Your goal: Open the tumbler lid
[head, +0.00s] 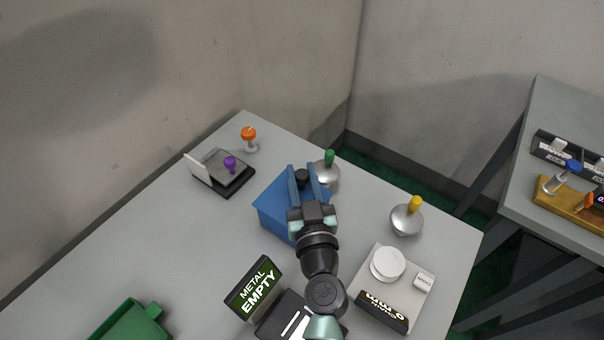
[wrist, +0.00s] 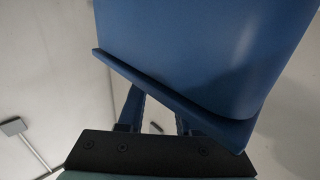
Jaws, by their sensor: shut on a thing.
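The blue box (head: 272,211), which looks like the tumbler, stands near the middle of the table with a black knob (head: 302,176) at its far side. My gripper (head: 303,177) reaches over the box, with one blue finger on each side of the knob, and is shut on it. In the wrist view a large blue panel (wrist: 190,50) with a raised edge fills the upper part and hides the fingertips of my gripper (wrist: 158,118). I cannot tell how far the lid is raised.
Silver weights with green (head: 329,157) and yellow (head: 415,203) knobs stand right of the box. A white scale (head: 388,265), a "METAL EMPTY" sign (head: 254,288) and a green tray (head: 130,322) are nearer. A black device (head: 222,175) is left. A second table (head: 560,110) stands right.

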